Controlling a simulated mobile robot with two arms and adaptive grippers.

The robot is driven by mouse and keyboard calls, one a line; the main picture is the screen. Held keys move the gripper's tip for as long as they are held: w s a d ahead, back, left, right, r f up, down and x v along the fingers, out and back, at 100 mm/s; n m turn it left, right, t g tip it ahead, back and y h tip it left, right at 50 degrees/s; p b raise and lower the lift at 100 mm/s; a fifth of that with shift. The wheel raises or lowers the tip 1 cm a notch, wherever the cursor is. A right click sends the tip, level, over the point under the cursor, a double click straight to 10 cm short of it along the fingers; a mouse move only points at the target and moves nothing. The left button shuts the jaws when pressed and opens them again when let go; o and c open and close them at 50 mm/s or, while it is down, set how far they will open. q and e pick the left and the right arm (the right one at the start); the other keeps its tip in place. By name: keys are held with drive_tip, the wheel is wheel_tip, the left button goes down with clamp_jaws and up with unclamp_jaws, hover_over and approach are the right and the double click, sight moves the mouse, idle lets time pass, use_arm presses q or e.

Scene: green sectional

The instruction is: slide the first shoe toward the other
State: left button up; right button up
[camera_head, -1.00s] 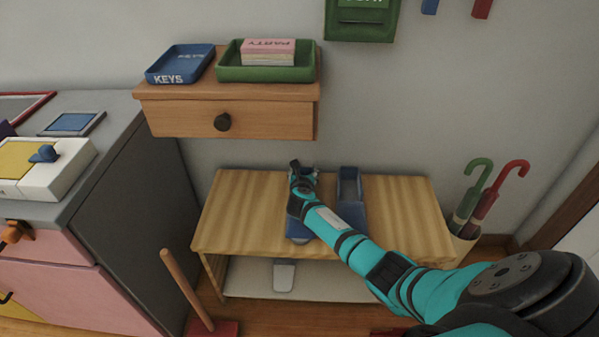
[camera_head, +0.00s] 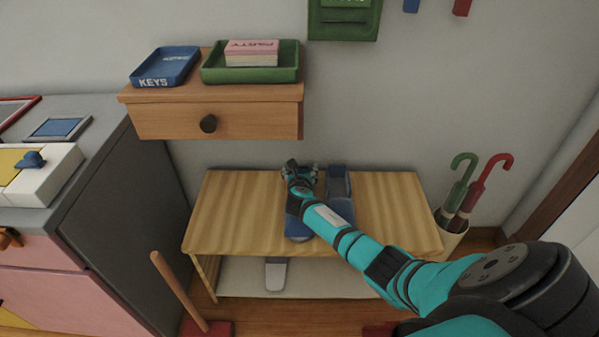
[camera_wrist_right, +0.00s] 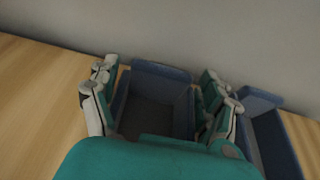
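Two blue shoes stand side by side on the slatted wooden bench. The first shoe (camera_head: 296,229) is the left one, mostly covered by my right arm in the head view. The other shoe (camera_head: 339,181) is just to its right. My right gripper (camera_head: 300,174) is at the wall-side end of the first shoe. In the right wrist view its fingers (camera_wrist_right: 158,95) close on both sides of the first shoe (camera_wrist_right: 152,112). The right finger lies between the shoes, with a narrow gap to the other shoe (camera_wrist_right: 268,128). My left gripper is not in view.
The bench top (camera_head: 228,215) is clear left and right of the shoes. A wooden drawer shelf (camera_head: 265,117) with trays hangs above to the left. An umbrella stand (camera_head: 452,240) is at the right. A grey item (camera_head: 275,275) lies on the lower shelf.

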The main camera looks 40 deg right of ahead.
drive_tip(key=shift+a, duration=0.1)
drive_tip(key=v, duration=1.2)
drive_tip(key=shift+f, duration=0.1)
idle(0.4)
